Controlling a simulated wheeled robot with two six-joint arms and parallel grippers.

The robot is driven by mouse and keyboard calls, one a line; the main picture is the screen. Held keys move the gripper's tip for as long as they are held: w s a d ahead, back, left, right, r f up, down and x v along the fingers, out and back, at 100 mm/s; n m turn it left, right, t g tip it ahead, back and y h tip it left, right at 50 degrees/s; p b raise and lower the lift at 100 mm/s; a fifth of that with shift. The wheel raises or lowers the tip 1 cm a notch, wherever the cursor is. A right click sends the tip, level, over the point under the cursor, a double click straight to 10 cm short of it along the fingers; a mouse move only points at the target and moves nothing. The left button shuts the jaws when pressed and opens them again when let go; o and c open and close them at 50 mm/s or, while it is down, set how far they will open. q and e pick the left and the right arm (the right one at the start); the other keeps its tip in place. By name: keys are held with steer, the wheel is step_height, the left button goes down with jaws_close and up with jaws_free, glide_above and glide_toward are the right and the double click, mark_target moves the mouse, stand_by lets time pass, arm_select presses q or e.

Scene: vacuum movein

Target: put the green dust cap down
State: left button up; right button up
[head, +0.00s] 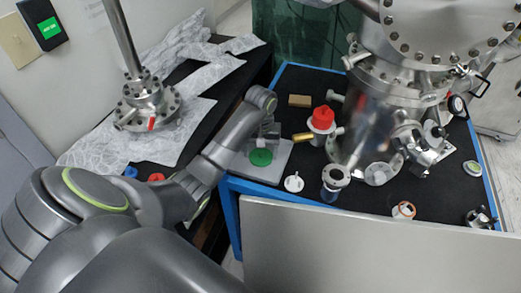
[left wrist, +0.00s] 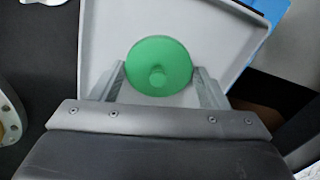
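The green dust cap (head: 261,157) is a round disc with a small central knob, over the light grey tray (head: 266,174) at the table's left end. In the left wrist view the cap (left wrist: 160,58) lies flat-side toward me between the two fingertips of my left gripper (left wrist: 159,72), which meet its rim on both sides. The head view shows my left gripper (head: 266,138) reaching down at the cap. The tray (left wrist: 222,40) lies directly behind the cap; I cannot tell whether the cap rests on it. My right gripper is not in view.
A steel vacuum chamber (head: 372,120) stands on the black table. A red-capped fitting (head: 322,118), a white part (head: 293,183) and a tan block (head: 299,101) stand near the tray. A steel flange assembly (head: 147,105) stands on the left bench, with red and blue caps nearby.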

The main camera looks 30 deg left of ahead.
mark_target(261, 152)
arm_select(q)
steer(key=o, duration=0.4)
steer(key=shift+r, duration=0.1)
steer(key=shift+r, duration=0.3)
step_height(261, 152, up, 2)
steer(key=shift+r, duration=0.1)
step_height(261, 152, up, 9)
steer(key=p, duration=0.9)
steer(key=shift+r+p, duration=0.2)
steer(key=shift+p, duration=0.2)
